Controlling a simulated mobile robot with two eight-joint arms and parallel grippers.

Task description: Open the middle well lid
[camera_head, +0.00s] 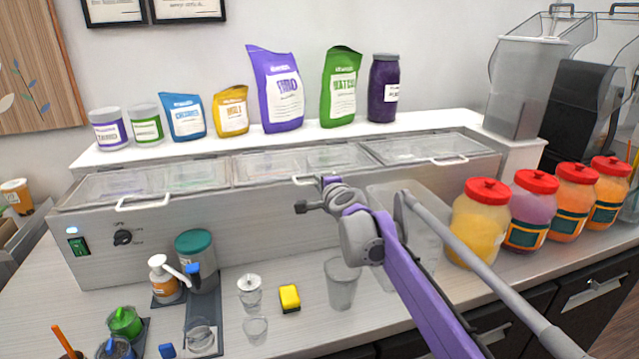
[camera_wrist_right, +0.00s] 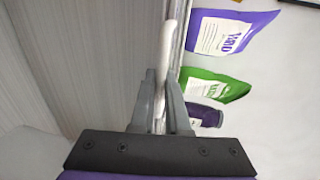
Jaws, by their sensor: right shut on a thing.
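The middle well lid (camera_head: 272,164) is a clear panel in a pale frame on the long grey well unit, and it lies closed. Its white handle (camera_head: 301,181) sticks out at the front edge, partly behind my right gripper (camera_head: 324,183). In the right wrist view the fingers of the right gripper (camera_wrist_right: 160,98) are closed around the white handle bar (camera_wrist_right: 166,50). My left gripper is in neither view.
A left lid (camera_head: 122,186) and a right lid (camera_head: 425,148) flank it, both closed. Pouches and jars stand on the white shelf (camera_head: 230,131) behind. Clear containers (camera_head: 341,284) and a yellow sponge (camera_head: 289,298) stand on the counter in front. Red-lidded jars (camera_head: 480,220) stand at right.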

